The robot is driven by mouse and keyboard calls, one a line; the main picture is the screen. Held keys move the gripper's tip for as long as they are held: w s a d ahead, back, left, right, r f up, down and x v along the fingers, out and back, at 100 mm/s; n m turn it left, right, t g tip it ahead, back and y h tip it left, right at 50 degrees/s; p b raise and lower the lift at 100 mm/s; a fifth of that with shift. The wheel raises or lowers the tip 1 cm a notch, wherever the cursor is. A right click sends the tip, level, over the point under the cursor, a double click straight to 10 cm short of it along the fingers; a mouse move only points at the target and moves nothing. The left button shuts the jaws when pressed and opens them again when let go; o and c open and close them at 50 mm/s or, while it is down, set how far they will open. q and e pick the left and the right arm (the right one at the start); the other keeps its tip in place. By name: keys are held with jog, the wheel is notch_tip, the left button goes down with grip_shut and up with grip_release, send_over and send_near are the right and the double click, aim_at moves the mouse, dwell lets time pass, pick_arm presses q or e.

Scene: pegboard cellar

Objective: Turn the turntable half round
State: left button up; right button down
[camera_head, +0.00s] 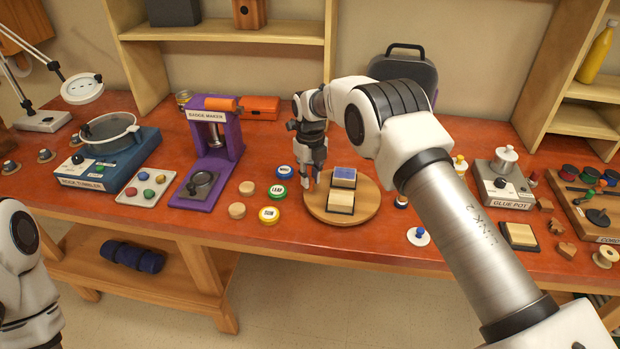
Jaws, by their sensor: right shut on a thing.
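The turntable (369,202) is a round wooden disc on the red-brown bench, near the middle of the camera_head view. Two small dark-framed pads sit on it: one with a blue top (344,174) towards the back and one with a beige top (341,198) towards the front. My right gripper (312,182) points down at the turntable's back left edge and is shut on it. The exact grip is small and partly hidden by the fingers. Only part of my left arm shows at the left edge; its gripper is out of view.
A rock tumbler (108,160) stands further left. Right are a blue-knobbed stamp (418,236), a glue pot (502,183) and a beige pad (519,236).

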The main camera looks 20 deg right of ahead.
jog(key=shift+w+r, duration=0.1)
jog(key=shift+r, duration=0.05)
jog(key=c, duration=1)
grip_release()
notch_tip(320, 180, up, 12)
